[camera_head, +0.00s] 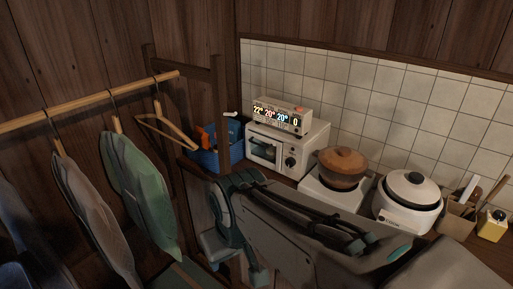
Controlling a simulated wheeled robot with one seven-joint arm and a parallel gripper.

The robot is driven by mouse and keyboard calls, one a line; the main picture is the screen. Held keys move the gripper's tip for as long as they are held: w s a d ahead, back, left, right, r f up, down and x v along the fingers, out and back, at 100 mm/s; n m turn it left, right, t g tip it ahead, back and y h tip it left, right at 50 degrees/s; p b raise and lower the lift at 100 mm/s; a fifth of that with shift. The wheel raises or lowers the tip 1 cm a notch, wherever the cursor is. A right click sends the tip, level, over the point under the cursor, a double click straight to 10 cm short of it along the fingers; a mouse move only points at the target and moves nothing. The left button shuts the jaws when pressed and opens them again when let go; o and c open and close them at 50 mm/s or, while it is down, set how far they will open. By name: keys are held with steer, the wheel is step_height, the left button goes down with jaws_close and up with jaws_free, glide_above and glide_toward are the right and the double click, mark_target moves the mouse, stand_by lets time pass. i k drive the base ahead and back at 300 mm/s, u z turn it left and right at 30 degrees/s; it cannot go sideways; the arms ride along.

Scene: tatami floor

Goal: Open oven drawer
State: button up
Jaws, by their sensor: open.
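The oven is a small white toaster oven (312,145) on the counter against the tiled wall, near the middle of the view. Its front faces left and toward me, with a dark window in the door (264,150) and a dark knob (290,162) to the right. The door looks shut. My arm crosses the foreground from the lower right. My gripper (236,262) hangs below the wrist, in front of and lower than the oven. It is apart from the oven and appears empty; its fingertips are partly hard to make out.
A digital clock (281,117) sits on the oven. A blue bin (228,155) stands to its left. A brown-lidded pot (341,168), a white rice cooker (408,200) and a utensil holder (458,219) stand to the right. A clothes rack with hangers (90,105) fills the left.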

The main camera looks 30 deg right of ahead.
mark_target(259, 154)
steer(key=z, duration=0.1)
steer(key=i, duration=0.95)
steer(key=z, duration=0.15)
